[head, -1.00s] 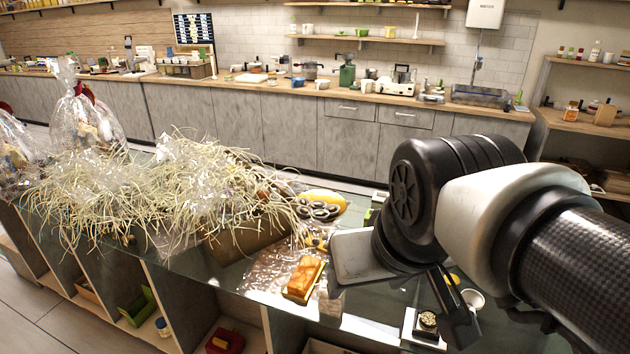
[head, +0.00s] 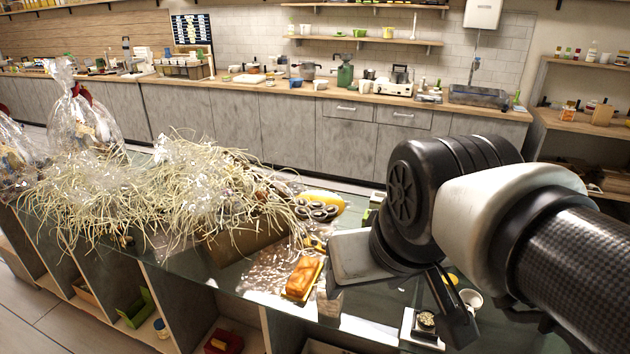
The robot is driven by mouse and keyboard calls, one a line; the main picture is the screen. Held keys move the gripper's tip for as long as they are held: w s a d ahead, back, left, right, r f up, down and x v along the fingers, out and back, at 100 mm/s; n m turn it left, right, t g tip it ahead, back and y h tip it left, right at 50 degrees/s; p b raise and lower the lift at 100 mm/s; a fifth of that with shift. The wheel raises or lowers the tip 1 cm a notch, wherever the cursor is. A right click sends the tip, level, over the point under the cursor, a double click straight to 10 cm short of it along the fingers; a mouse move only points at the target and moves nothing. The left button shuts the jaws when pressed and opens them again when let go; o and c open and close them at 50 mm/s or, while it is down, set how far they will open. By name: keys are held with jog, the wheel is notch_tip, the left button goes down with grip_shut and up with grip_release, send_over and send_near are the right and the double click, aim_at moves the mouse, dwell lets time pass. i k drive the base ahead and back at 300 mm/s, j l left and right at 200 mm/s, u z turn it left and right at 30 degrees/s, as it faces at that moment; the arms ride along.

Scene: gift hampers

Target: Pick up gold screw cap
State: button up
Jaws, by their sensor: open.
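I cannot make out a gold screw cap for certain. A small round item with a pale, speckled top and dark rim (head: 427,320) sits on a white square piece (head: 410,332) on the glass counter, just left of my gripper's dark finger. A small yellow thing (head: 452,279) shows partly behind that finger. My gripper (head: 395,308) hangs over the counter at right, open, with nothing seen between its fingers. Its palm and my arm hide part of the counter top.
A straw-filled hamper box (head: 240,246) stands left of my gripper. An orange loaf-like block (head: 301,277) on a yellow base lies nearer. A dark tray with round wells (head: 318,210) is behind it, and a white cup (head: 470,299) stands at right. Wrapped hampers (head: 85,115) stand far left.

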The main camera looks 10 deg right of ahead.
aim_at(452, 277)
jog(key=z, duration=1.2)
jog(key=k+l+u, duration=0.2)
jog(key=l, duration=0.25)
jog(key=l+u, duration=0.2)
jog(key=l, duration=0.25)
jog(key=l+u, duration=0.25)
jog(key=l, duration=0.2)
jog(key=k, duration=0.05)
